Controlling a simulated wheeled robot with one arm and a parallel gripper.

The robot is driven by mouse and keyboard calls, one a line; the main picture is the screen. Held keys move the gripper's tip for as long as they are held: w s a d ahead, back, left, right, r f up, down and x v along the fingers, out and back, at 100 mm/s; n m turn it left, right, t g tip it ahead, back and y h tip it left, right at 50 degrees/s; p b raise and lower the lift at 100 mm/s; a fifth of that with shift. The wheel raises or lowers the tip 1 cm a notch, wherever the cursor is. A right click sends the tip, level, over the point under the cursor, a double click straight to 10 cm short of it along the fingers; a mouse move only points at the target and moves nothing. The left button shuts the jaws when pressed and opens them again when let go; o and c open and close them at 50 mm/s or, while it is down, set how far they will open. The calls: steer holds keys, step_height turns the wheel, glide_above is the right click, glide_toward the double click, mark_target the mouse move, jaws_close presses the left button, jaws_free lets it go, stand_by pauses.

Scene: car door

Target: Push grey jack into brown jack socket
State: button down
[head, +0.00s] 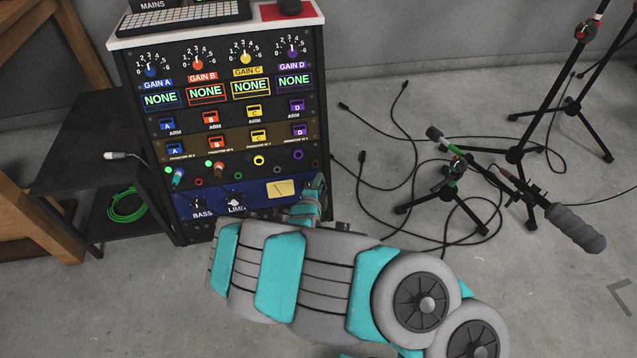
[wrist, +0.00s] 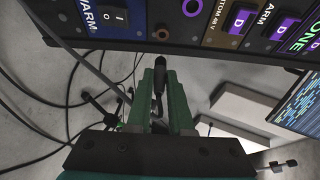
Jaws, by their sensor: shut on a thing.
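My gripper (head: 315,190) is at the right edge of the rack's front panel, just below the brown jack socket (head: 315,163). In the wrist view its teal fingers (wrist: 160,95) are shut around the dark grey jack (wrist: 159,76), which points at the panel. The brown socket shows there as a dark ring (wrist: 162,33) ahead of the jack, left of the purple socket (wrist: 192,8). The jack's tip looks close to the panel but outside the socket; I cannot tell if it touches. In the head view the gripper hides the jack.
A dark side table (head: 95,150) with a green cable below stands left. Microphone stands (head: 515,155) and loose black cables lie on the floor at right.

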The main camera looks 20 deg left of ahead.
steer(key=shift+w+a+f+b, duration=0.3)
steer(key=shift+w+a+b, duration=0.15)
steer(key=shift+w+b, duration=0.35)
steer(key=shift+w+a+f+b, duration=0.3)
steer(key=shift+w+a+b, duration=0.25)
steer(key=shift+b, duration=0.4)
steer(key=shift+w+a+f+b, duration=0.3)
steer(key=shift+w+a+b, duration=0.05)
steer(key=shift+w+b, duration=0.5)
steer(key=shift+w+a+f+b, duration=0.25)
steer(key=shift+w+f+b, duration=0.05)
steer(key=shift+w+b, duration=0.25)
stand_by(0.4)
steer(key=c, duration=0.7)
jaws_free()
steer(key=shift+c, duration=0.2)
steer(key=shift+r, duration=0.1)
steer(key=a+v, duration=0.1)
steer(key=v, duration=0.6)
steer(key=shift+s+d+p, duration=0.4)
steer(key=shift+d, duration=0.05)
